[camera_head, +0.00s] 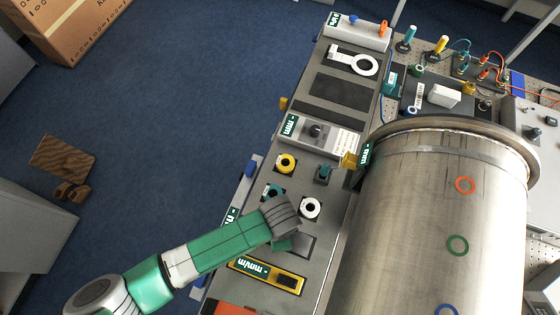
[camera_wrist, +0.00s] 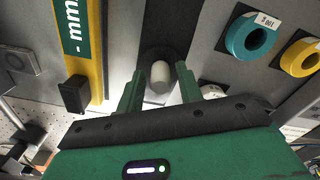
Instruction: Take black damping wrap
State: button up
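A dark, rounded patch (camera_wrist: 160,54) shows just beyond my fingertips in the wrist view, on a grey surface. It may be the black damping wrap, but its shape is not clear. My gripper (camera_wrist: 160,72) is open over it, with two green fingers apart. A short pale grey cylinder (camera_wrist: 158,78) shows between the fingers, with small gaps on both sides. In the head view my gripper (camera_head: 283,243) is low over the left bench, between the white ring and the yellow level. The wrist hides most of the spot under it.
A yellow level (camera_wrist: 90,50) lies left of the fingers in the wrist view. A teal ring (camera_wrist: 250,38) and a yellow ring (camera_wrist: 302,58) lie right. A large metal pipe (camera_head: 430,220) stands right of the bench in the head view. A white ring (camera_head: 310,208) is close to my wrist.

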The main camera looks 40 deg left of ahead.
grip_shut()
jog(key=shift+r, duration=0.1)
notch_tip(320, 180, up, 10)
jog(key=shift+f, duration=0.1)
